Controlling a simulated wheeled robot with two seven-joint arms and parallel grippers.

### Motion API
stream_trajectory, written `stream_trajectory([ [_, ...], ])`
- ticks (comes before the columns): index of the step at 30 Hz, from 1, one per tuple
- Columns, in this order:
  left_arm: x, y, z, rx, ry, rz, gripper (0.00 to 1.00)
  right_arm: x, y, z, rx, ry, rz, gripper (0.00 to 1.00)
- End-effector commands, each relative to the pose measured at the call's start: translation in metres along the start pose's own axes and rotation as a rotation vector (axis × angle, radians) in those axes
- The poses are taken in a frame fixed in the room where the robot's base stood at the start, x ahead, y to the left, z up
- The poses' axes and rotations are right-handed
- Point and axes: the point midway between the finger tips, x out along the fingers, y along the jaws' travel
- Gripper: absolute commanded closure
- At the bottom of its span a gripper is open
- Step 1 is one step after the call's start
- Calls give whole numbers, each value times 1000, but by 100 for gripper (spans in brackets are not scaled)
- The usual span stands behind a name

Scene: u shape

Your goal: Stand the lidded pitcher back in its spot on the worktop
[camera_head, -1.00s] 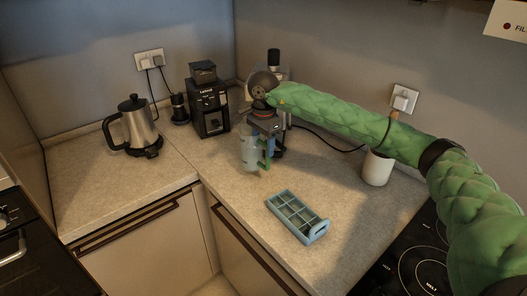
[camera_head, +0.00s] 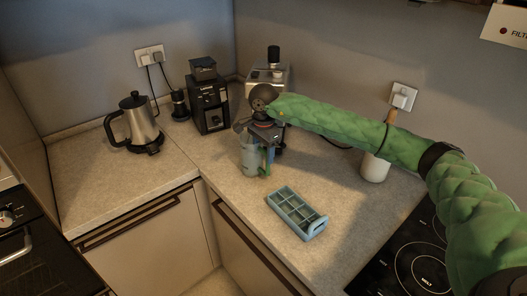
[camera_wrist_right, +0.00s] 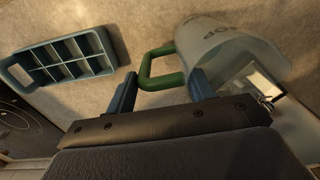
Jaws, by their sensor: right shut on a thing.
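The pitcher (camera_head: 250,160) is a pale, translucent grey-blue vessel with a green handle. My right gripper (camera_head: 268,143) is above and beside it, at its right side. In the right wrist view the green handle (camera_wrist_right: 151,68) lies between the two blue fingers of my right gripper (camera_wrist_right: 164,92), which is shut on it. The pitcher's body (camera_wrist_right: 232,48) shows beyond the right finger. In the head view the pitcher looks upright, low over or on the worktop (camera_head: 215,185); I cannot tell whether its base touches. Its lid cannot be made out clearly. My left gripper is not in view.
A blue compartment tray (camera_head: 297,213) lies in front, right of the pitcher. A black grinder (camera_head: 210,105) and a coffee machine (camera_head: 270,78) stand behind. A steel kettle (camera_head: 137,122) is at left, a white crock (camera_head: 375,168) and black hob (camera_head: 415,262) at right.

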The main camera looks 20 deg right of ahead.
Motion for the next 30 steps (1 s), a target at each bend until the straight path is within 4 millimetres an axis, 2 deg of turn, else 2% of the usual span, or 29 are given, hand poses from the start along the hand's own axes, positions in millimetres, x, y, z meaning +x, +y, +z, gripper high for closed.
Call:
stream_trajectory([
  [6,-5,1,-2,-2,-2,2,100,1,0,0,0,0,-1,95],
  [7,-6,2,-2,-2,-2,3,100,2,0,0,0,0,0,45],
  [10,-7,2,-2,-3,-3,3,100,1,0,0,0,0,0,25],
  [24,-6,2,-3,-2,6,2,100,-1,0,0,0,0,0,25],
  [27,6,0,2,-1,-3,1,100,-4,0,0,0,0,-2,25],
  [30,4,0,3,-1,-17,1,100,-10,-1,0,0,0,-3,25],
])
